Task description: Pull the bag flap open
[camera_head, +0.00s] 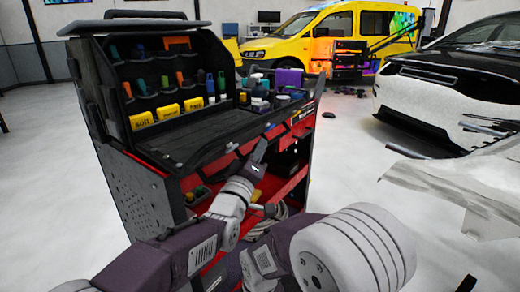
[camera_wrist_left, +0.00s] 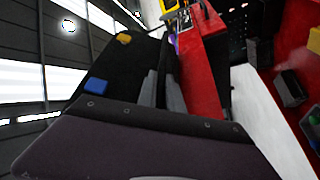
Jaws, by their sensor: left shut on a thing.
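The black tool bag (camera_head: 180,68) stands open on a red and black cart, with rows of bottles and tools in its upright panel. Its black flap (camera_head: 184,143) lies lowered along the front. My left gripper (camera_head: 262,148) is at the front right of the bag, beside the flap's edge. In the left wrist view my left gripper (camera_wrist_left: 167,88) is shut on a thin black piece that looks like the flap. Black material with blue and yellow patches lies beside the fingers. The exact contact is hidden in the head view. My right gripper is not in view.
The red cart (camera_head: 291,187) has open shelves with coiled cable below the gripper. A yellow van (camera_head: 345,32) stands behind, and a white car (camera_head: 450,85) is on the right. A wrinkled grey sheet (camera_head: 455,180) is at the right. Floor between cart and car is mostly clear.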

